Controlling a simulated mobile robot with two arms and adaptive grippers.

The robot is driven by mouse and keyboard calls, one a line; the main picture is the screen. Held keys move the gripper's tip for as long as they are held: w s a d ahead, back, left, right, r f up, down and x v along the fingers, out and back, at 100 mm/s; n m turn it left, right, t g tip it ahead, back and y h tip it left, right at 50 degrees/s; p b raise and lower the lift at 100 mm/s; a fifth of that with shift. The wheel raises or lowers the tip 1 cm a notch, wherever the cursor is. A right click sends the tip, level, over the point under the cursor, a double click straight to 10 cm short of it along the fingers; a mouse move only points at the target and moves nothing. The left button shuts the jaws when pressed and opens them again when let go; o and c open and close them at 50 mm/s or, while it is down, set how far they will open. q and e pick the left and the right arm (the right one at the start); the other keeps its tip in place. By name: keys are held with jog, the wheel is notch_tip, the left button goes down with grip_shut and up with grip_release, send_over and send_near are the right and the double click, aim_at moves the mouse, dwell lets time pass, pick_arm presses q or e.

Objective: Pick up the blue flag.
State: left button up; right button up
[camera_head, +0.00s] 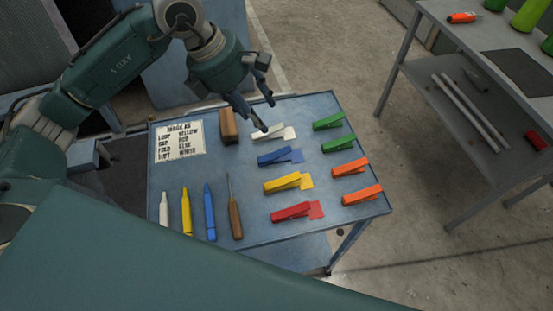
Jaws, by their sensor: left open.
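The blue flag (280,157) lies on the blue table (250,229), in a column between a white flag (273,133) and a yellow flag (288,183). It looks like a clip with a small square tab at its right end. My left gripper (267,115) is open, with nothing seen between its fingers. It hangs over the back of the table, near the white flag and behind the blue one. The blue flag is in plain view. My right gripper is not in view.
A red flag (297,211) lies in front of the yellow one. Green clips (335,121) and orange clips (355,167) lie to the right. Left are a written card (180,142), a brown block (228,127), markers (210,212) and a wooden-handled tool (236,216). A grey shelf table (480,90) stands right.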

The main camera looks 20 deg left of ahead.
pick_arm(q)
notch_tip(320, 180, down, 7)
jog(key=b, duration=0.6)
jog(key=p, duration=0.1)
send_over(274, 152)
jog(key=s+a, duration=0.1)
jog(key=a, duration=0.1)
jog(key=f, duration=0.5)
jog(key=shift+s+d, duration=0.15)
jog(key=shift+d, duration=0.1)
jog(key=p+x, duration=0.2)
jog(key=x, duration=0.3)
jog(key=shift+a+p, duration=0.15)
jog(key=shift+p, duration=0.2)
jog(key=shift+f, duration=0.2)
jog(key=c, duration=1)
